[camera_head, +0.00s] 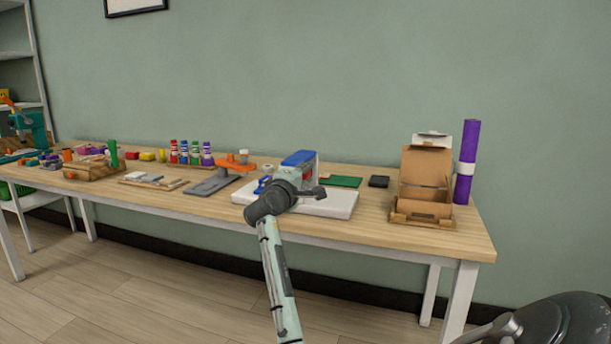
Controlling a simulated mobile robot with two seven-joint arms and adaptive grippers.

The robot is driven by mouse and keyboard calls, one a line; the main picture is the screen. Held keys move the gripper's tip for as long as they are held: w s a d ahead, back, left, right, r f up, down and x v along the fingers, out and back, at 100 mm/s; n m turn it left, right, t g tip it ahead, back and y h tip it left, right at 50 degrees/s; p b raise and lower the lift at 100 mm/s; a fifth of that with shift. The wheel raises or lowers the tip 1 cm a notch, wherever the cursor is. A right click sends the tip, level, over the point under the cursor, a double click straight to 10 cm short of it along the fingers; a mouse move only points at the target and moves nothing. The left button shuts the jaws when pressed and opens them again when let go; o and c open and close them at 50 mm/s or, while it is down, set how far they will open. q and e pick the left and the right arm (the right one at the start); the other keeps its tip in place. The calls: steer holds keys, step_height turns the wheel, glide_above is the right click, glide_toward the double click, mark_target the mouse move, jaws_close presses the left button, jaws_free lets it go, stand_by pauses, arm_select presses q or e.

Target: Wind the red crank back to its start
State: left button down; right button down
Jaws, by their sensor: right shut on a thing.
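A small machine with a blue top (299,158) and a grey body stands on a white base (338,203) near the middle of the table. My right arm comes up from the bottom, and my right gripper (309,192) is at the front of this machine, above the white base. The gripper is shut on the red crank, which it and the wrist almost wholly hide; its angle cannot be told. My left gripper is not in view.
A grey plate with an orange part (232,161) lies left of the machine. A green board (341,181) and a dark block (379,181) lie to its right. Beyond them are an open cardboard box (425,166) and a purple roll (467,160). Small parts crowd the left end.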

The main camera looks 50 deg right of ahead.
steer(key=c, duration=1.4)
jaws_free()
steer(key=shift+w+a+r, duration=0.2)
steer(key=shift+w+a, duration=0.05)
steer(key=shift+w, duration=0.1)
steer(key=shift+o, duration=0.4)
steer(key=shift+s+d, duration=0.1)
steer(key=shift+f, duration=0.1)
steer(key=shift+s, duration=0.1)
steer(key=v, duration=1.2)
steer(key=shift+c, duration=0.4)
